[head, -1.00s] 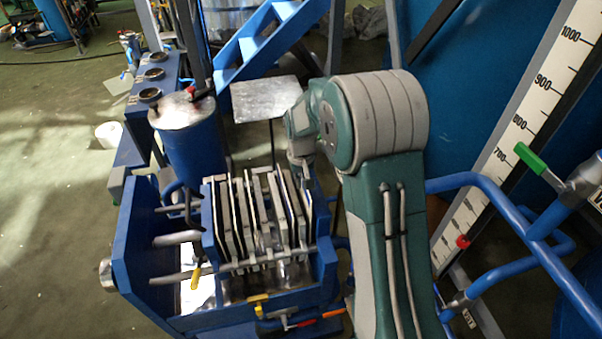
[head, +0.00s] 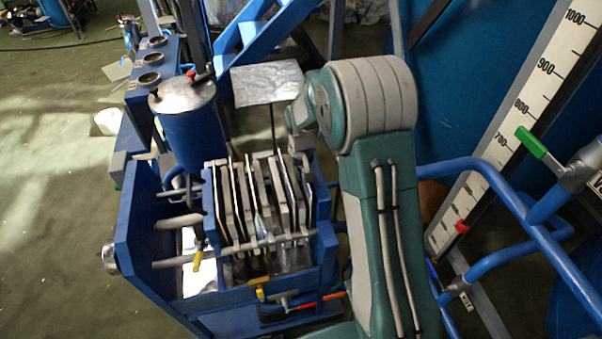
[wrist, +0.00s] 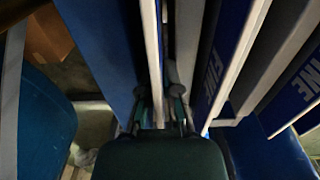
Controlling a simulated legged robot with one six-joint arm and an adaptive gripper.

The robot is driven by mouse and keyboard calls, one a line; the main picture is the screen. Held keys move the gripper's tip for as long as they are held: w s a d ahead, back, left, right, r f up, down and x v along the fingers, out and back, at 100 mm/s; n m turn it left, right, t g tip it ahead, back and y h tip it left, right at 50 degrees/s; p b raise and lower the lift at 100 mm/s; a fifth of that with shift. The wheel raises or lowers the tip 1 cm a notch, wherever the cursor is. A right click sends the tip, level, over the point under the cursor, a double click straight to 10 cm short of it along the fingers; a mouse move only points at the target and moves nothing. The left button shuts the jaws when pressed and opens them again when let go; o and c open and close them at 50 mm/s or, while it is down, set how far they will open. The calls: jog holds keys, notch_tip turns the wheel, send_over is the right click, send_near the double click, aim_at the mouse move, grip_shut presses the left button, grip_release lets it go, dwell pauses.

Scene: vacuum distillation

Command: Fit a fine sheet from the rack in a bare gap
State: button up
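In the wrist view my gripper (wrist: 158,98) reaches in among upright panels. Its two fingers are close together on a thin pale sheet (wrist: 152,50), seen edge-on between them. Blue faces marked FINE (wrist: 208,55) stand just to the right, with pale edges. In the head view the row of upright grey plates (head: 247,205) stands in the blue press frame, with narrow gaps between plates. I cannot make out a separate sheet rack.
A blue tank (head: 190,135) with a metal lid stands behind the press. A flat metal plate on a post (head: 270,84) rises behind the row. Blue pipes (head: 500,180) and a scale board (head: 520,120) crowd the right. Open floor (head: 50,220) lies at the left.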

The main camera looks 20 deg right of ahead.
jog(key=shift+o, duration=0.3)
notch_tip(320, 180, up, 11)
jog(key=shift+a+r, duration=0.1)
jog(key=shift+r, duration=0.35)
jog(key=shift+s+r, duration=0.1)
jog(key=s+r+t, duration=0.1)
jog(key=s+r, duration=0.3)
jog(key=s, duration=0.5)
jog(key=s+r+t, duration=0.2)
jog(key=s+r, duration=0.2)
jog(key=s, duration=0.5)
jog(key=s+r+t, duration=0.2)
jog(key=s+r, duration=0.2)
jog(key=s, duration=0.6)
jog(key=shift+r, duration=0.3)
